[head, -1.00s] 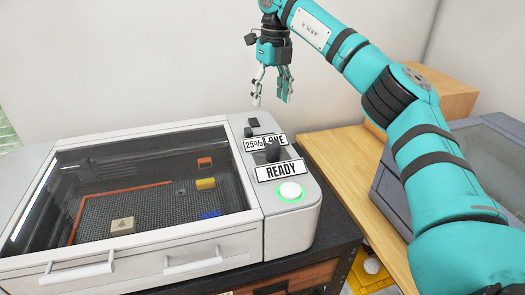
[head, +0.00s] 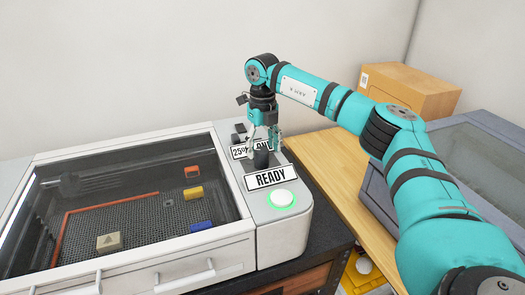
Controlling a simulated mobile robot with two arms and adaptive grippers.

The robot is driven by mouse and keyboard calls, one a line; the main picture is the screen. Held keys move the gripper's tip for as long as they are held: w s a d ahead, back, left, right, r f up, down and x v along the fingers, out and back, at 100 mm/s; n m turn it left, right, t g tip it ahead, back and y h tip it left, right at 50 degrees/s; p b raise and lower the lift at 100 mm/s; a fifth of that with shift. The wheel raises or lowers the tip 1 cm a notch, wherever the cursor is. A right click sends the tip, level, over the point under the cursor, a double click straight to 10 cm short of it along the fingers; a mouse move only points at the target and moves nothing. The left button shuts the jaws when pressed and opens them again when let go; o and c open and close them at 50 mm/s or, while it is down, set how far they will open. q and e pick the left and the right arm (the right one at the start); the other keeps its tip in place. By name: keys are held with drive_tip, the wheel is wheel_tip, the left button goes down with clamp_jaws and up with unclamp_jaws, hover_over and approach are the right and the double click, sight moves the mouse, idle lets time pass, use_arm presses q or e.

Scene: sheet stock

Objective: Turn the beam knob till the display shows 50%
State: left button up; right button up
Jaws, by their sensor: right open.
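The machine's control panel (head: 290,228) carries a sign reading 25% (head: 239,153), now partly covered. Beside it is another sign (head: 263,147), mostly hidden by my gripper. A dark upright knob (head: 261,159) stands behind the READY sign (head: 270,178); I cannot tell whether it is the beam knob. Smaller dark controls (head: 238,131) sit at the panel's rear. My right gripper (head: 265,145) points down over the panel, open, fingers apart near the dark knob; contact cannot be told. My left gripper is not in view.
The machine's glass lid (head: 120,190) covers a bed with several small coloured blocks. A round button (head: 282,199) with a green ring glows at the panel's front. A wooden table (head: 330,165) with a cardboard box (head: 410,92) and a grey case (head: 470,160) stands right.

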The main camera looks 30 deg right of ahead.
sight(262, 151)
wheel_tip(262, 151, down, 2)
drive_tip(key=shift+f, duration=0.1)
drive_tip(key=shift+f+p, duration=0.3)
drive_tip(key=shift+f, duration=0.2)
drive_tip(key=c, duration=0.5)
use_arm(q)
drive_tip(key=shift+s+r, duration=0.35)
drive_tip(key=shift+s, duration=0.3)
use_arm(e)
drive_tip(key=c, duration=0.7)
